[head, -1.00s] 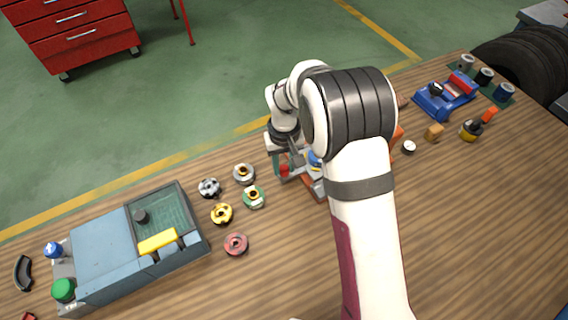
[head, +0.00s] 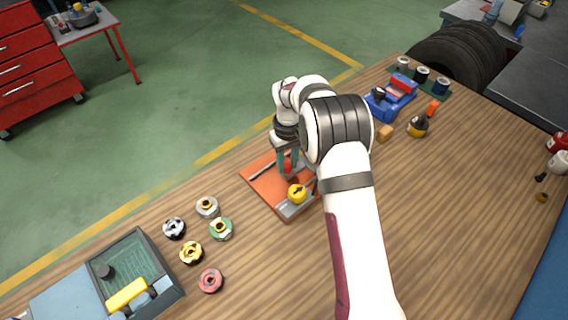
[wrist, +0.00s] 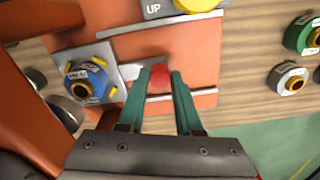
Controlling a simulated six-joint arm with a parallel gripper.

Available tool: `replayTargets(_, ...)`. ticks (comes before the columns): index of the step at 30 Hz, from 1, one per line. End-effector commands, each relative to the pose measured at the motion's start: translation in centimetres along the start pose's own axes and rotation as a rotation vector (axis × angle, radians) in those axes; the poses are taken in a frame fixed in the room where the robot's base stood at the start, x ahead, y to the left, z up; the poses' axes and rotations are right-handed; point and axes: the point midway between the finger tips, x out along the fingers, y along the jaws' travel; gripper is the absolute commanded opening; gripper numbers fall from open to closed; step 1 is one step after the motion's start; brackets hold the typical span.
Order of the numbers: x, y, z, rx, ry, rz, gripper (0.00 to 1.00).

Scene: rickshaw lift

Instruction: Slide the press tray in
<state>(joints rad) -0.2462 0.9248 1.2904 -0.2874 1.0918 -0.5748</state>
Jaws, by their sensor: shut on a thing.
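My gripper (wrist: 160,85) is shut on the red knob (wrist: 159,77), with one green finger on each side of it in the wrist view. The knob also shows between the fingers in the head view (head: 287,165). A grey bar joins it to the grey press tray (wrist: 111,52) at its left in the wrist view. A blue hub-like part (wrist: 88,82) sits on the tray. The tray is beside the orange press frame (wrist: 42,125); how far in it sits is unclear. The orange press base (head: 257,178) lies under my gripper. My arm hides the press and tray in the head view.
A yellow button (head: 297,193) on a grey plate marked UP is at the base's near edge. Several ring parts (head: 220,228) lie left of the base. A grey-blue bin (head: 150,262) is at lower left.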

Motion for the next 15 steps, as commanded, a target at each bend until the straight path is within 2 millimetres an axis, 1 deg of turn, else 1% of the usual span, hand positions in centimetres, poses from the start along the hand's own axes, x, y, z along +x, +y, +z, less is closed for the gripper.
replayTargets(1,-0.15,0.7,-0.25,-0.004,0.012,0.015,0.0)
replayTargets(2,-0.15,0.72,-0.24,-0.004,0.012,0.015,0.37)
replayTargets(6,-0.12,0.6,-0.18,-0.003,0.01,0.013,0.62)
replayTargets(7,-0.11,0.58,-0.17,-0.003,0.009,0.012,0.64)
replayTargets(15,-0.15,0.43,-0.11,-0.002,0.007,0.009,0.64)
